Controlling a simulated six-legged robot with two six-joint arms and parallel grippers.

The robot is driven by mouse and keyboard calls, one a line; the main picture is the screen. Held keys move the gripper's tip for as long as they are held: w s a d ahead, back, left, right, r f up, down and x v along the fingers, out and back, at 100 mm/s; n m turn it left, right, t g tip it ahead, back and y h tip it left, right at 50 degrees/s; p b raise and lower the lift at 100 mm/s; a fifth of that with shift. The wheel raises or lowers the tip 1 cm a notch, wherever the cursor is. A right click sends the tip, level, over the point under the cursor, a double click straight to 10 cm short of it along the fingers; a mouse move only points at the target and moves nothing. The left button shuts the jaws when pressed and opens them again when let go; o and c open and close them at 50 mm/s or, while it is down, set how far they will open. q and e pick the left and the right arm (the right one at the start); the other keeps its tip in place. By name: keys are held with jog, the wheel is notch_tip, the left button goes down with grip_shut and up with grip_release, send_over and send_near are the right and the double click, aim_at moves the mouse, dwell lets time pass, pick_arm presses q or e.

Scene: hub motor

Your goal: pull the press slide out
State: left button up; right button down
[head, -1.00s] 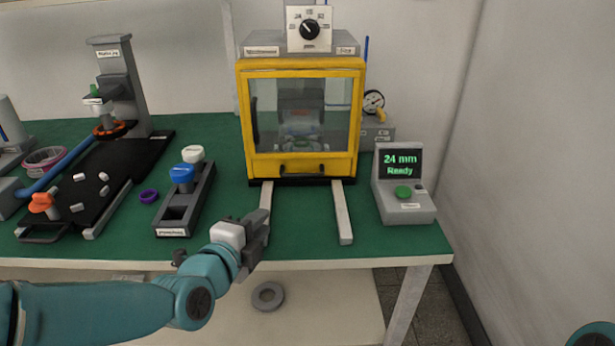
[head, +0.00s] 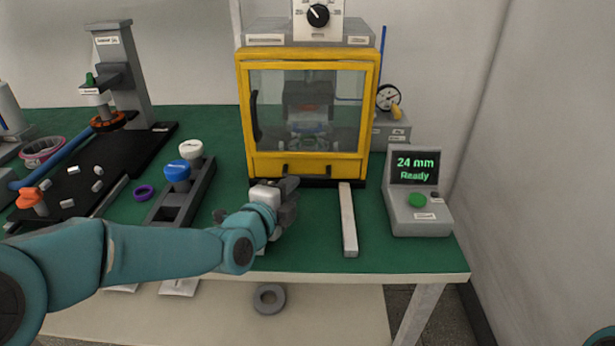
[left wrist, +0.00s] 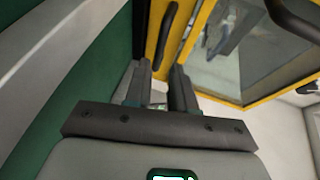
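The press (head: 308,110) is a yellow-framed box with a clear front door, standing at the back of the green bench. Its slide front is the low yellow bar (head: 345,168) with a dark handle (head: 322,170); the handle also shows in the left wrist view (left wrist: 166,36). My left gripper (head: 290,184) is just in front of the bar's left part and hides some of it. In the left wrist view my left gripper's fingers (left wrist: 159,88) are apart, pointing towards the handle, with no grasp on it visible. My right gripper is out of view.
A light rail (head: 348,220) runs forward from the press; the matching left one is mostly behind my arm. A grey display box (head: 416,205) reading "24 mm Ready" stands at right. A holder (head: 180,206) with blue and white knobs stands at left.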

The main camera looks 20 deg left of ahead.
aim_at(305, 178)
pick_arm(q)
jog(key=x, duration=0.8)
grip_shut()
